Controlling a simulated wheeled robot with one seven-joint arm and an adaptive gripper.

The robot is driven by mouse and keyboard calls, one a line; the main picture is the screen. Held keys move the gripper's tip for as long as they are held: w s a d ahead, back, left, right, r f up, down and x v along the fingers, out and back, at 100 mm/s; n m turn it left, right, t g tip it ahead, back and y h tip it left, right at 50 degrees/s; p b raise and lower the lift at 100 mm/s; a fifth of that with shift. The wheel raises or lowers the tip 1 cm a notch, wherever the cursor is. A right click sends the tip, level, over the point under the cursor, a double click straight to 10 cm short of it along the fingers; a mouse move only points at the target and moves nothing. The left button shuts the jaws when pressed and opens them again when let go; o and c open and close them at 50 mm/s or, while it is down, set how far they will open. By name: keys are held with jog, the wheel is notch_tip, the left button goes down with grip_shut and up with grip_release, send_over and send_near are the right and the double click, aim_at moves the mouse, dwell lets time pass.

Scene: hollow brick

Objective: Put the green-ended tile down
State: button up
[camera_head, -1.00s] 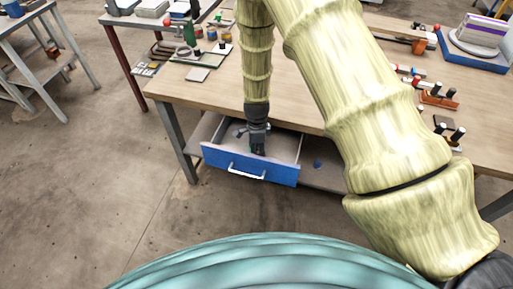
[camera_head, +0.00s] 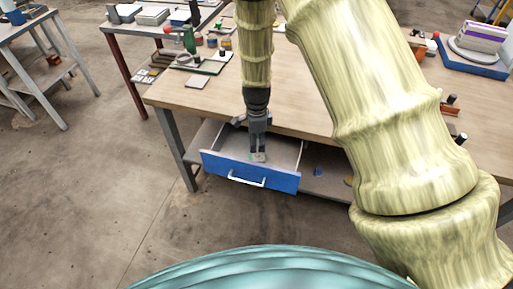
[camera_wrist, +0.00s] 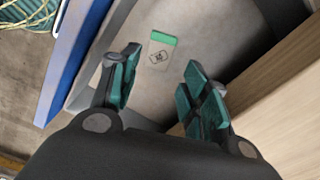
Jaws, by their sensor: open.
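The green-ended tile (camera_wrist: 161,55), a pale flat piece with a green strip at one end and a dark drawing, lies flat on the floor of the open drawer. It also shows small in the head view (camera_head: 258,157), just below my fingertips. My gripper (camera_wrist: 162,82) is open and empty. Its green-padded fingers stand apart on either side of the tile's line, with the tile beyond them. In the head view my gripper (camera_head: 258,148) points down into the blue-fronted drawer (camera_head: 232,175), near its front panel.
The drawer's front and side walls stand close around my gripper. The wooden workbench top (camera_head: 300,98) is above and behind it. A green board with items (camera_head: 203,62) lies at the bench's far left, and a blue tray (camera_head: 470,55) at the far right.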

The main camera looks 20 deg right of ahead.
jog(key=shift+r, duration=1.75)
